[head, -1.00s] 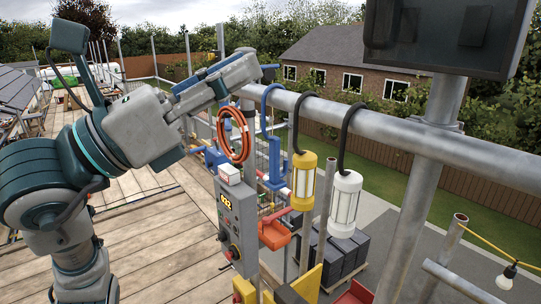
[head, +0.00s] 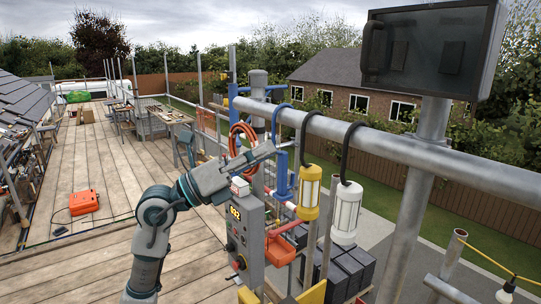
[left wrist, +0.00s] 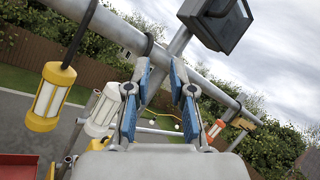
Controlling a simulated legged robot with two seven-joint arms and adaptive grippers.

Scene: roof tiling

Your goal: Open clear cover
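In the head view, a grey control box (head: 246,238) with a yellow number plate and a red knob hangs by the scaffold rail. On its top sits a small pale, see-through-looking casing (head: 240,187) with red in it; I cannot tell for sure that it is the clear cover, but it looks closed. My left gripper (head: 274,149) reaches in above and just behind this casing, apart from it. In the left wrist view my left gripper (left wrist: 161,75) has its two blue-padded fingers spread with nothing between them. The casing is not visible there. My right gripper is out of view.
A thick grey rail (head: 400,150) crosses at the right. A yellow lamp (head: 308,192) and a white lamp (head: 346,213) hang from it. An orange cable coil (head: 241,138) hangs behind my arm. A dark floodlight (head: 430,48) stands high right. The wooden deck at left is mostly clear.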

